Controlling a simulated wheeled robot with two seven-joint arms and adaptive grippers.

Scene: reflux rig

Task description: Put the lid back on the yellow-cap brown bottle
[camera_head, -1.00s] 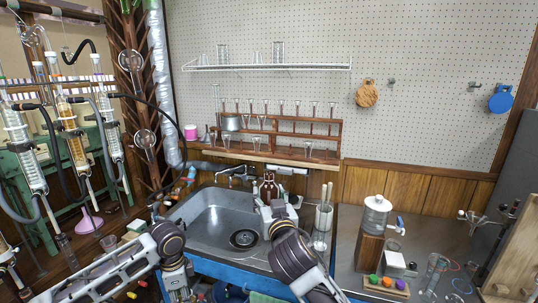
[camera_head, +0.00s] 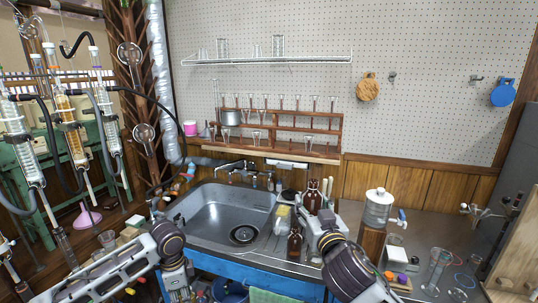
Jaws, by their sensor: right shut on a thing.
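A brown bottle (camera_head: 312,198) stands upright at my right gripper (camera_head: 315,216), to the right of the sink. The gripper is shut on it, though the fingers are largely hidden by the wrist. A second brown bottle (camera_head: 294,244) stands on the counter in front of the sink's right edge, left of my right arm and apart from the gripper. No yellow cap can be made out on either bottle at this size. My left gripper (camera_head: 178,282) hangs low at the lower left, away from both bottles; its fingers are too unclear to judge.
The sink (camera_head: 215,212) lies left of the bottles, with a tap behind it. A yellow-and-white item (camera_head: 283,214) is beside the sink. An orange cap (camera_head: 388,275) and a purple cap (camera_head: 401,279) sit at right.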

